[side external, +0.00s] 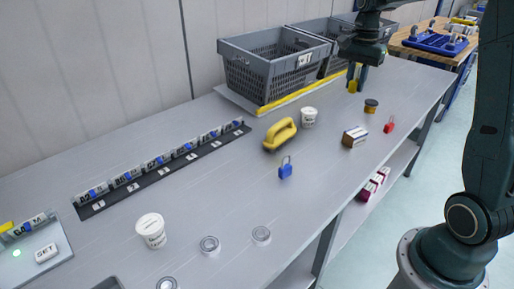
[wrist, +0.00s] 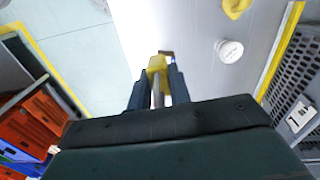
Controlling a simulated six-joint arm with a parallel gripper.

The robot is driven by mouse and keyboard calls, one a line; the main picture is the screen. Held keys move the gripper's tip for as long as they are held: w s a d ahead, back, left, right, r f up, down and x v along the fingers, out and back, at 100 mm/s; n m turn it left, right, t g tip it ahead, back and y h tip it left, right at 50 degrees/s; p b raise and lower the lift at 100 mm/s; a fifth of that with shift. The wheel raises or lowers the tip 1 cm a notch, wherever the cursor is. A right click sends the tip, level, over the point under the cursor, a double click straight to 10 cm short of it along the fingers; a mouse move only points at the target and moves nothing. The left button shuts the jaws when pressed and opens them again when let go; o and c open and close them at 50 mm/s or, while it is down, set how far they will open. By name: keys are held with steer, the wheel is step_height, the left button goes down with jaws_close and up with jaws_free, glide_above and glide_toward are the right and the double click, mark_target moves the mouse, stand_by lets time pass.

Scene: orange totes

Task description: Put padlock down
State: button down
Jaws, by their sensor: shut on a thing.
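My gripper (side external: 357,78) is over the far part of the grey table (side external: 210,180), in front of the grey crates. It is shut on a yellow padlock (side external: 353,87), which hangs below the fingertips. In the wrist view the yellow padlock body (wrist: 157,63) shows beyond the fingers (wrist: 158,90), with its grey shackle between them. I cannot tell whether the padlock touches the table. A blue padlock (side external: 285,171) stands mid-table, and a red padlock (side external: 390,126) is near the right edge.
Grey crates (side external: 262,78) stand behind, with a yellow strip (side external: 291,98) in front. Nearby are a white tub (side external: 309,117), a yellow handle-shaped thing (side external: 280,134), a small box (side external: 355,138) and a dark-yellow round item (side external: 371,106). Bare table lies between them.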

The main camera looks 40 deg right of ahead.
step_height(320, 180, up, 3)
glide_above(356, 132)
steer(key=shift+m, duration=0.4)
steer(key=shift+d+f, duration=0.15)
steer(key=shift+f, duration=10)
steer(key=shift+f, duration=0.15)
steer(key=c, duration=1.3)
jaws_free()
step_height(356, 132, up, 12)
steer(key=shift+r, duration=0.2)
